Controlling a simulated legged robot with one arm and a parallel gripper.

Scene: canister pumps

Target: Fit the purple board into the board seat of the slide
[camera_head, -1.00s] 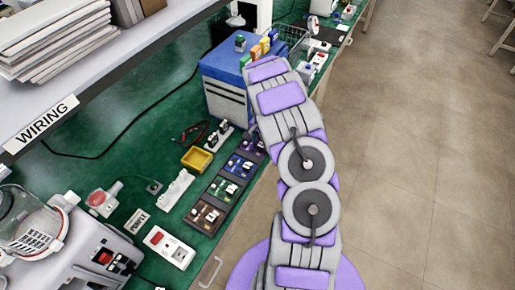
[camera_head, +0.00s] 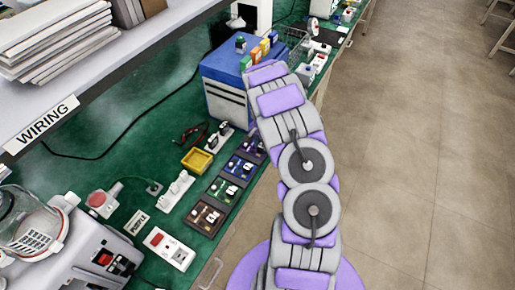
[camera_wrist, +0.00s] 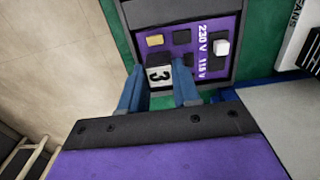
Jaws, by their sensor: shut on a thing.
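The purple board (camera_wrist: 208,50) shows in the wrist view, with "230 V 115 V" lettering, a white switch knob and small dark parts. It lies inside a dark grey frame. I cannot tell whether the board is raised or resting. In the head view the purple board (camera_head: 254,146) is partly visible at the far end of a row of board compartments. My arm hides the gripper there. I cannot identify the slide's seat.
Brown (camera_head: 206,215), green (camera_head: 222,189) and blue (camera_head: 239,167) boards sit in the row near the table edge. A yellow tray (camera_head: 197,159), white power strip (camera_head: 175,190) and blue-topped cabinet (camera_head: 224,88) stand close by. The floor to the right is open.

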